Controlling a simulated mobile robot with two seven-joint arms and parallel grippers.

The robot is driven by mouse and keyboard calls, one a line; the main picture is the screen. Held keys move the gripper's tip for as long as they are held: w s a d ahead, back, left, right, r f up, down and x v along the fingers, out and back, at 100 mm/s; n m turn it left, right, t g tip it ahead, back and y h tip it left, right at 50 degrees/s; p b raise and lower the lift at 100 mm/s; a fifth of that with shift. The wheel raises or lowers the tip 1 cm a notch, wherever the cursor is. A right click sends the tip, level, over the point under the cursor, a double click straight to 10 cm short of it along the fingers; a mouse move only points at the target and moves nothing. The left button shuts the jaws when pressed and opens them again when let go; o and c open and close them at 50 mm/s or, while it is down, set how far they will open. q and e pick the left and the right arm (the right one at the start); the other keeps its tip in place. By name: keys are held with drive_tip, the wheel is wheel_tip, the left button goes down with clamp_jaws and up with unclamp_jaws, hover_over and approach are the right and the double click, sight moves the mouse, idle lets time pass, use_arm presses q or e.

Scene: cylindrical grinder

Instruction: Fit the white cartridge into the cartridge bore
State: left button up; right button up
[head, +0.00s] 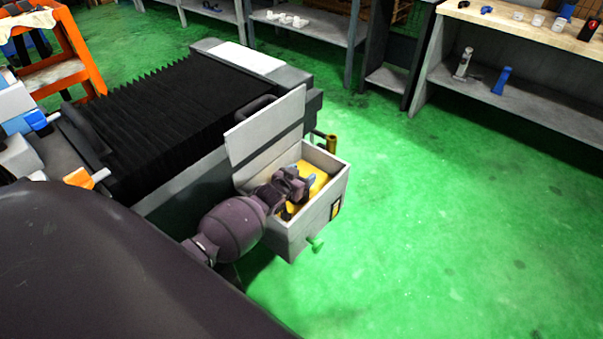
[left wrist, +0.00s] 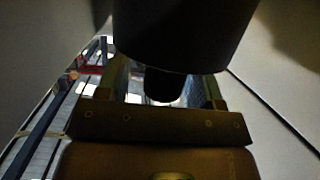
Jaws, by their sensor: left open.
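My left gripper (head: 300,192) reaches into an open grey box (head: 325,222) with a yellow inside, on the side of the machine. Its fingers are open. In the left wrist view, a wide dark cylinder (left wrist: 182,38) with a narrower dark end (left wrist: 163,88) shows in front of and between the fingers of the gripper (left wrist: 165,95); the shade hides its true colour. I cannot tell whether this is the white cartridge or the part with the bore. No cartridge or bore shows clearly in the head view. My right gripper is not in view.
The box's pale lid (head: 265,130) stands open behind my gripper. A brass-coloured fitting (head: 331,143) and a green valve (head: 316,244) stick out near the box. The black bellows cover (head: 165,115) lies to the left. The green floor (head: 450,230) to the right is clear.

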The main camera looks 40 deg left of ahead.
use_arm(q)
wheel_tip(320, 180, up, 6)
drive_tip(key=shift+r+p, duration=0.25)
drive_tip(key=shift+p, duration=0.7)
wheel_tip(320, 180, up, 14)
drive_tip(key=p, duration=0.2)
drive_tip(key=shift+f+p, duration=0.2)
drive_tip(key=shift+p, duration=0.15)
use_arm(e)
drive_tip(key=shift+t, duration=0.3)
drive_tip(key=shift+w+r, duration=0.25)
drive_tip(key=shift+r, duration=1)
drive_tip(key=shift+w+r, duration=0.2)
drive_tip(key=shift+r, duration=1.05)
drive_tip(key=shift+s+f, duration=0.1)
